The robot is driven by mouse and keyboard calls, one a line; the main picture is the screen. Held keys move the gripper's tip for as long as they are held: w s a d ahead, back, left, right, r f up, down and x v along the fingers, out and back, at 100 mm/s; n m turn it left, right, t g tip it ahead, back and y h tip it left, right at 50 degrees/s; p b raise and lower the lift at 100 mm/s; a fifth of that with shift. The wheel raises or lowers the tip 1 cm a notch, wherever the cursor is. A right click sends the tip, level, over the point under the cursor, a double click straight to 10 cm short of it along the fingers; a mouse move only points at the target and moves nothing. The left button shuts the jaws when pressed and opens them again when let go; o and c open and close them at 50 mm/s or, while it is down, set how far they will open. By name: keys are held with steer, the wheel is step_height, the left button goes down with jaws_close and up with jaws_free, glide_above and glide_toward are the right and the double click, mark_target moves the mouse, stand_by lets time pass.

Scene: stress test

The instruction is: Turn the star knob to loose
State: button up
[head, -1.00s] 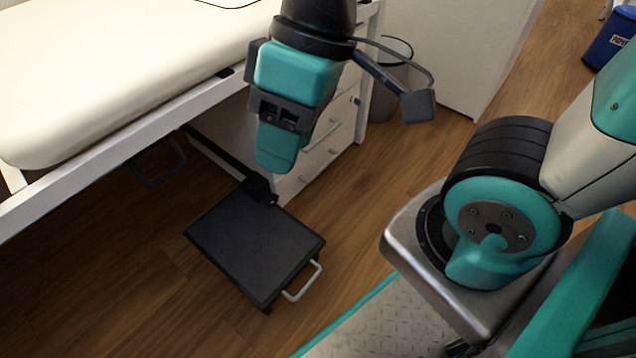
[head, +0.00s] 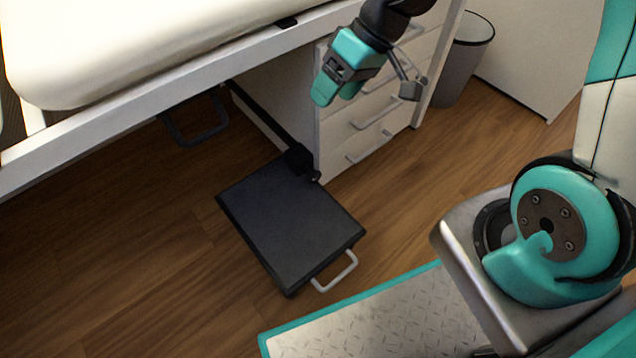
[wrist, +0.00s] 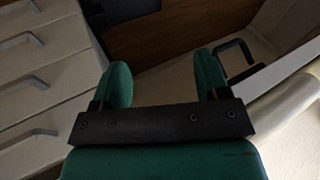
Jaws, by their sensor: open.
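A small dark knob-like part (head: 299,158) sits low under the bed, where a dark rail meets the far corner of a black step plate (head: 290,222). It may be the star knob, but its lobes and any loose or tight marking are too small to read. My gripper (head: 337,94) is in front of the drawer unit, above and to the right of that part and apart from it. In the wrist view, the two teal fingers of my gripper (wrist: 163,78) are spread with nothing between them. I cannot make out the knob in the wrist view.
The white bed frame (head: 150,108) runs close to my gripper on the left. A drawer unit (head: 370,120) with several handles stands behind it. A grey bin (head: 462,65) is further back. The plate has a pale handle (head: 338,272). Wooden floor around the plate is clear.

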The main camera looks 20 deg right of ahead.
steer(key=w+d+f+m+b, duration=0.1)
steer(key=w+d+f, duration=0.15)
steer(key=f, duration=0.35)
steer(key=w+d+f+b, duration=0.1)
steer(key=d+f, duration=0.2)
steer(key=f, duration=0.3)
steer(key=m+t+b, duration=0.2)
glide_toward(317, 178)
steer(key=shift+y, duration=0.5)
steer(key=b+x, duration=0.8)
steer(key=b, duration=0.1)
steer(key=shift+d+f, duration=0.2)
steer(key=shift+f, duration=0.25)
steer(key=shift+w+a+f, duration=0.15)
steer(key=shift+a+f, duration=0.1)
steer(key=shift+a, duration=0.05)
steer(key=c, duration=0.9)
